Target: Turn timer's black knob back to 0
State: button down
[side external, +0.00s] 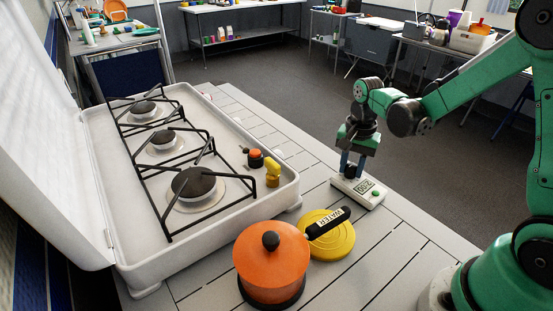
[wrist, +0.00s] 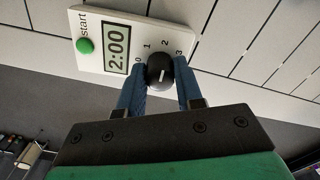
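The white timer (side external: 360,192) lies on the slatted table near its right edge. In the wrist view the timer (wrist: 92,60) shows a display (wrist: 117,48) reading 2:00 and a green start button (wrist: 85,45). Its black knob (wrist: 160,72) has a short white mark, with the numbers 0 to 3 around it; the mark seems to point near 2. My gripper (side external: 351,172) points down over the timer. In the wrist view its blue fingers (wrist: 161,68) sit one on each side of the knob, appearing to touch it. The knob is hidden in the side view.
Left of the timer lie a yellow disc (side external: 330,246) with a black handle marked WATER (side external: 328,223) and an orange lidded pot (side external: 271,262). A white gas stove (side external: 246,198) with an open lid stands further left. The floor beyond the table edge is clear.

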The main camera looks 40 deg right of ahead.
jog(key=shift+n, duration=0.3)
jog(key=n, duration=1.3)
jog(key=shift+n, duration=2.1)
